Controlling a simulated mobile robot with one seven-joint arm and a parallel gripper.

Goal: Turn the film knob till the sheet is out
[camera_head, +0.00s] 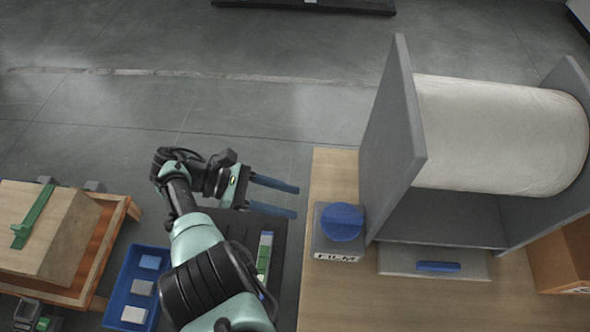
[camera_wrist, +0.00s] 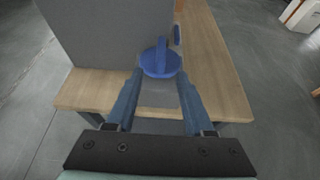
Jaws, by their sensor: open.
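The film knob (camera_head: 342,222) is a blue disc with a raised grip bar on a grey box labelled FILM, at the left of the wooden table. In the wrist view the knob (camera_wrist: 160,60) lies beyond my fingertips, roughly centred between them. My gripper (camera_head: 296,201) is open and empty, to the left of the knob and apart from it. In the wrist view its two blue fingers (camera_wrist: 162,80) point toward the knob. A large white film roll (camera_head: 500,135) hangs between two grey upright panels. I cannot make out a sheet coming out below the roll.
A grey plate with a blue bar (camera_head: 438,267) lies in front of the roll. A cardboard box (camera_head: 562,258) stands at the right. The grey panel (camera_head: 395,145) rises close behind the knob. A blue tray (camera_head: 127,300) and a wooden box (camera_head: 50,232) are at the left.

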